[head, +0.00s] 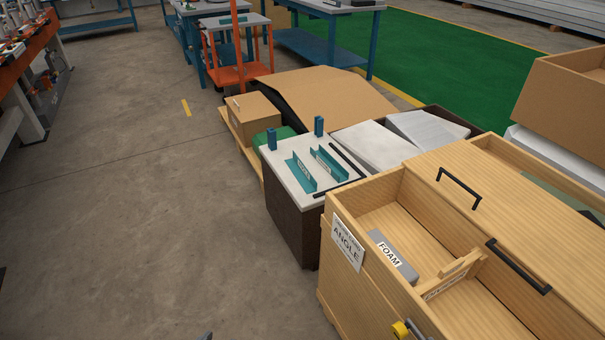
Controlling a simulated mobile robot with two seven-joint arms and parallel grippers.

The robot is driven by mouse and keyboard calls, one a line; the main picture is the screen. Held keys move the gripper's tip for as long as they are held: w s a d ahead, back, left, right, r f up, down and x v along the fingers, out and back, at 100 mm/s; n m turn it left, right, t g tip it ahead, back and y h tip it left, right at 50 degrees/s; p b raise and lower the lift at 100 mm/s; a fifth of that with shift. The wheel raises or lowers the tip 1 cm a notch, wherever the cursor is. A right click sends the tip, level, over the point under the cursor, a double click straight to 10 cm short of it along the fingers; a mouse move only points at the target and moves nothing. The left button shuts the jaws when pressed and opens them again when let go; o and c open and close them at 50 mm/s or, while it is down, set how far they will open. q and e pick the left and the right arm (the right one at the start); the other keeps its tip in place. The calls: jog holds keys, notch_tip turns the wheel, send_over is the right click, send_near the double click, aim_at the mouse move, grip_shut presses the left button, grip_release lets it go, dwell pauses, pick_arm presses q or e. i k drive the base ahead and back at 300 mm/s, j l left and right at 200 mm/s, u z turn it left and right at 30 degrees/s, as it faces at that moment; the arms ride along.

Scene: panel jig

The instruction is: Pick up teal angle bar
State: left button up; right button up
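Two teal angle bars lie side by side on the pale top of a dark box (283,215) in the middle of the head view. The left teal angle bar (302,175) and the right teal angle bar (330,164) each have an upright flange with a small label too small to read. A gap separates them. Neither of my grippers can be made out. A small dark tip shows at the bottom edge, too cut off to identify.
A wooden crate (345,290) marked ANGLE, holding a grey FOAM block (392,256), stands in front right. Floor (150,220) on the left is clear.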

aim_at(308, 183)
jog(key=i+j, duration=0.35)
jog(key=i, duration=0.15)
jog(key=i+j+u, duration=0.15)
jog(key=i+j, duration=0.15)
jog(key=i, duration=0.15)
jog(key=i+j, duration=0.3)
jog(key=i, duration=0.2)
jog(key=i+j+u, duration=0.1)
jog(key=i+j, duration=0.15)
jog(key=i, duration=0.25)
